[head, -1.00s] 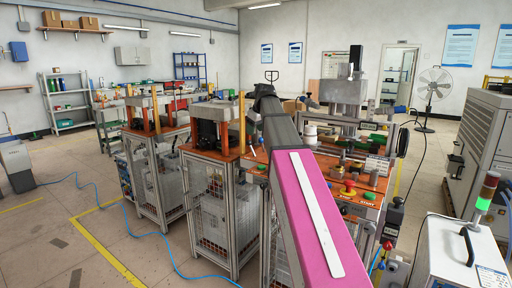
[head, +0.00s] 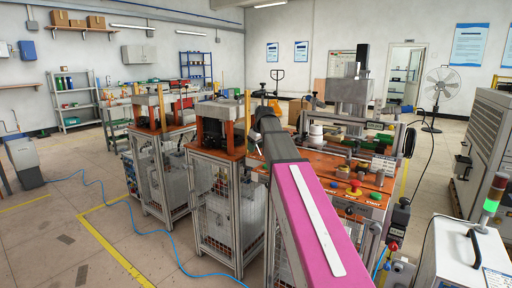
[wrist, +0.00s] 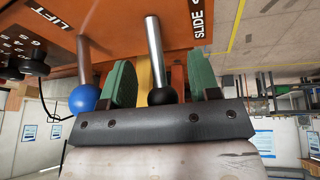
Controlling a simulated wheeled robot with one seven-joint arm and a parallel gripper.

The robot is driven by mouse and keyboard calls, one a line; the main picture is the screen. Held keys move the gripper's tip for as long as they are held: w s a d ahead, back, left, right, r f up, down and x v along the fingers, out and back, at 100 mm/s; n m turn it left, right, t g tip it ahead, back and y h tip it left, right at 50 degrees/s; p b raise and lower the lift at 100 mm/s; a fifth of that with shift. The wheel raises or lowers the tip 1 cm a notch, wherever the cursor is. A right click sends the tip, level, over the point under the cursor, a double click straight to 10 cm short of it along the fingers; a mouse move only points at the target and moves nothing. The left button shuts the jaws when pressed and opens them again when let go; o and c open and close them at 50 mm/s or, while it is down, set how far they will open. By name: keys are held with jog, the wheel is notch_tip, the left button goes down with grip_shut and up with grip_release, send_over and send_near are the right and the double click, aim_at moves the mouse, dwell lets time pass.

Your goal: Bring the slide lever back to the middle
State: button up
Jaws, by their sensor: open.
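The slide lever (wrist: 154,50) is a silver rod with a black ball knob, beside the SLIDE label on an orange panel in the wrist view. My gripper (wrist: 164,82) has two green finger pads, spread apart. The rod and knob stand between the pads, with a visible gap to each side; I see no pad closed on it. The knob is close to the dark gripper bar, and I cannot tell if they touch. In the head view my arm hides the gripper and the lever.
A second lever with a blue ball knob (wrist: 84,98) stands close outside the left pad, near the LIFT label. In the head view, an orange-topped bench (head: 318,178) carries a red mushroom button (head: 354,189). A white cabinet (head: 455,250) stands at the right.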

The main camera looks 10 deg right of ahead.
jog(key=shift+c, duration=0.3)
grip_shut()
jog(key=shift+s, duration=0.1)
jog(key=shift+s+d+r+t+y, duration=0.1)
jog(key=shift+s+d+t+y, duration=0.15)
jog(key=shift+t+y, duration=0.25)
jog(key=shift+s+d+r+t+y, duration=0.1)
jog(key=shift+s+d+t+y, duration=0.15)
jog(key=shift+t+y, duration=0.25)
jog(key=shift+s+d+r+t+y, duration=0.1)
jog(key=shift+s+d+t+y, duration=0.1)
jog(key=shift+t+y, duration=0.35)
jog(key=shift+s+d+t+y, duration=0.15)
jog(key=shift+d+t+y, duration=0.05)
jog(key=shift+t+y, duration=0.3)
